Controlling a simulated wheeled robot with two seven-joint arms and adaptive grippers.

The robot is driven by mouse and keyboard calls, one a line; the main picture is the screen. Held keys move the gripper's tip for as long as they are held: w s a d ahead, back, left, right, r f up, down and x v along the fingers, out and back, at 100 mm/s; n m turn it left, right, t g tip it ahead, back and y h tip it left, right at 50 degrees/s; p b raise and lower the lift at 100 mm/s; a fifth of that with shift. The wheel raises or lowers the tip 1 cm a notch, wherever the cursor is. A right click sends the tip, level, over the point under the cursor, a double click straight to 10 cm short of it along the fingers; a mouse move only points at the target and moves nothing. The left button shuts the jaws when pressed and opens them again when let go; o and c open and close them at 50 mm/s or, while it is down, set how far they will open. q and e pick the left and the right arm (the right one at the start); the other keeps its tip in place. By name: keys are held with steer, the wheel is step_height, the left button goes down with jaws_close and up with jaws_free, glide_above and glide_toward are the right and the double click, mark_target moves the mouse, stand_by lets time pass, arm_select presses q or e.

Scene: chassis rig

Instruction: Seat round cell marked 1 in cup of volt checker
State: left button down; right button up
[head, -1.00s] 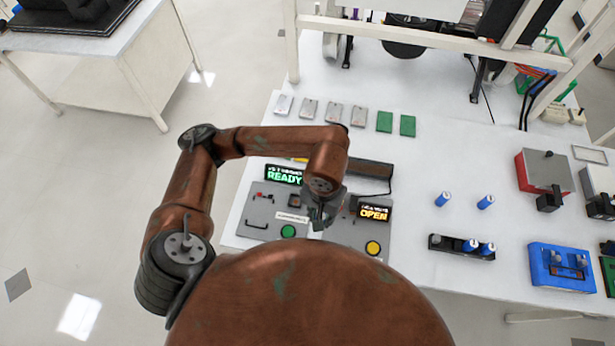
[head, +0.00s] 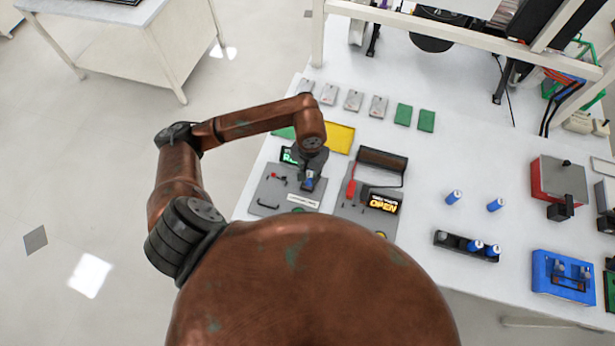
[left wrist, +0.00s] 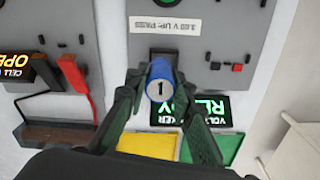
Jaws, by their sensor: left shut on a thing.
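My left gripper (head: 309,178) is shut on the blue round cell (left wrist: 160,72), whose pale end marked 1 faces the wrist camera. The cell also shows as a small blue spot in the head view (head: 309,184). The volt checker (head: 270,197) is a grey plate under the gripper. Its green READY display (left wrist: 212,108) is partly covered by a finger in the left wrist view. The dark square cup (left wrist: 163,52) shows just behind the cell, partly hidden by it. I cannot tell whether the cell touches the cup. My right gripper is not in view.
A second grey device with an amber OPEN display (head: 383,204) and a red lead (head: 351,188) stands close to the right. Yellow (head: 340,137) and green pads lie behind. A black holder (head: 452,246) with blue cells and a blue fixture (head: 563,276) are further right.

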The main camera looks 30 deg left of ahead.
mark_target(309, 179)
arm_select(q)
steer(key=f, duration=0.2)
steer(key=f+p, duration=0.1)
steer(key=shift+w+a, duration=0.25)
steer(key=shift+a, duration=0.05)
steer(key=shift+f, duration=0.75)
steer(key=c, duration=1.7)
jaws_free()
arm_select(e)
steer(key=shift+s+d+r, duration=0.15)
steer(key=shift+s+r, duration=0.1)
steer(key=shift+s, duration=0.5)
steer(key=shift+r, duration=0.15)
